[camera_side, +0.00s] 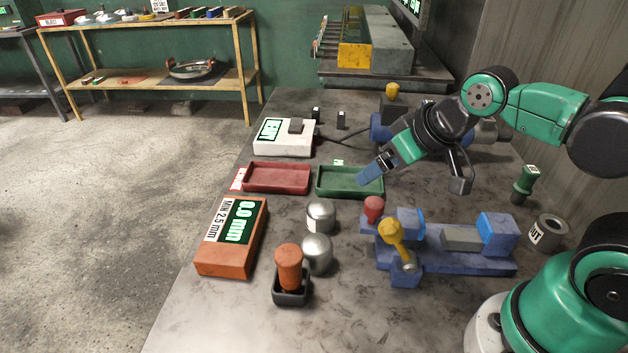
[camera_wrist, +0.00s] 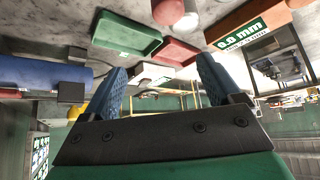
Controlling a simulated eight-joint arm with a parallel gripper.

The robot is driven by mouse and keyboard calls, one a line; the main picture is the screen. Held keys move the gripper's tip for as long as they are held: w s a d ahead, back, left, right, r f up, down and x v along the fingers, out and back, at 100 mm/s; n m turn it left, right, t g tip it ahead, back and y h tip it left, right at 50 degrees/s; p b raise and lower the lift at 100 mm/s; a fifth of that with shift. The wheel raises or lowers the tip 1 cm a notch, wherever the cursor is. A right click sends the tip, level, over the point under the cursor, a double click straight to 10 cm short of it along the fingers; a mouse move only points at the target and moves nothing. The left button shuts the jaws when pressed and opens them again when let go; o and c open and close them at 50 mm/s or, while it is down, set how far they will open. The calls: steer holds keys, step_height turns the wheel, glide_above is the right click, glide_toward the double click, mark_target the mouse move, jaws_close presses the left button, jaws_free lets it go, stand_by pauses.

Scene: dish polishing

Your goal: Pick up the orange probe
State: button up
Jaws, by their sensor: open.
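The orange probe (camera_side: 289,262) stands upright in a small black holder (camera_side: 291,296) at the front of the bench in the side view. Its rounded orange top and upper body show; its lower end is hidden in the holder. My gripper (camera_side: 416,180) is open and empty, above the bench near the green tray, behind and to the right of the probe and well apart from it. In the wrist view, both blue-padded fingers (camera_wrist: 160,80) are spread with nothing between them. I cannot make out the orange probe there.
Two steel domes (camera_side: 317,250) stand close beside the probe. An orange gauge box (camera_side: 232,258) reading 0.0 mm lies left. A blue fixture (camera_side: 452,262) with red and yellow knobs stands right. Red (camera_side: 277,190) and green (camera_side: 334,194) trays lie behind. Bare bench lies in front.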

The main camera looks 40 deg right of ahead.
mark_target(298, 253)
steer(key=a+f+n+g+y, duration=0.1)
steer(key=a+n, duration=0.2)
steer(key=a, duration=0.1)
steer(key=a+f+n+g+y, duration=0.1)
steer(key=a+f+n, duration=0.1)
steer(key=a+n, duration=0.2)
steer(key=a+f+n+g+y, duration=0.1)
steer(key=a+f+n+g, duration=0.1)
steer(key=a, duration=0.4)
steer(key=shift+a+n+y, duration=0.15)
steer(key=shift+n+y, duration=0.15)
steer(key=shift+n, duration=0.5)
steer(key=shift+x, duration=2.8)
steer(key=shift+s, duration=0.15)
jaws_close()
